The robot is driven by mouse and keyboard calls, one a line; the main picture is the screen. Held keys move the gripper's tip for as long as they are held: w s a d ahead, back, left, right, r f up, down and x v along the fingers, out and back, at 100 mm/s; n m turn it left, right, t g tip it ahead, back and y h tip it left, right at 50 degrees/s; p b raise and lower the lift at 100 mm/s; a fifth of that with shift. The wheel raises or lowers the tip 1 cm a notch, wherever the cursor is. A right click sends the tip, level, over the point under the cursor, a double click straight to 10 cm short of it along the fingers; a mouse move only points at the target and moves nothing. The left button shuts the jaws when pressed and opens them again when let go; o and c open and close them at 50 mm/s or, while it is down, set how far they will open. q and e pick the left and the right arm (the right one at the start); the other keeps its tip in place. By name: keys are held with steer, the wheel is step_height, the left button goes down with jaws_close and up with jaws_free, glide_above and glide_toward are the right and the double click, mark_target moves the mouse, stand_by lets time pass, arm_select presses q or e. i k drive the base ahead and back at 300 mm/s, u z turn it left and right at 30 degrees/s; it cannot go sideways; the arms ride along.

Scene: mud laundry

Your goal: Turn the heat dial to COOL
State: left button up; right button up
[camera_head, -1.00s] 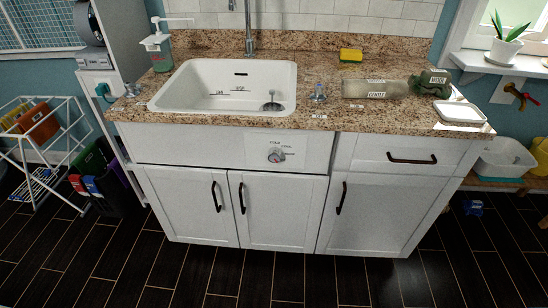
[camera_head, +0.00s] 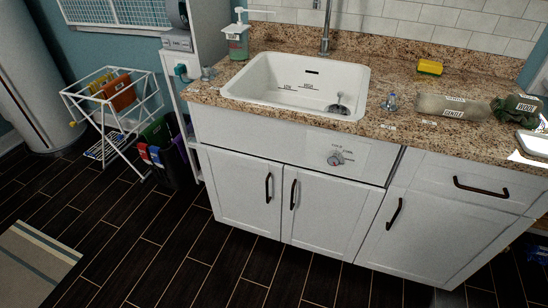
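The heat dial (camera_head: 336,159) is a small round grey knob with a reddish mark. It sits on a white label panel on the front of the white cabinet (camera_head: 240,131), below the sink. Small printed words surround the knob, but they are too small to read, so I cannot tell which setting it points to. Neither of my grippers is in view.
The white sink (camera_head: 262,108) is set in a speckled granite counter (camera_head: 405,128). Cabinet doors with dark handles (camera_head: 292,195) stand below the dial. A drying rack (camera_head: 113,110) and dark bins (camera_head: 172,160) stand at left. Dark wooden floor before the cabinet is clear.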

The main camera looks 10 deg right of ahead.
mark_target(334, 159)
steer(key=u, duration=1.3)
steer(key=i, duration=0.95)
steer(key=z, duration=2.3)
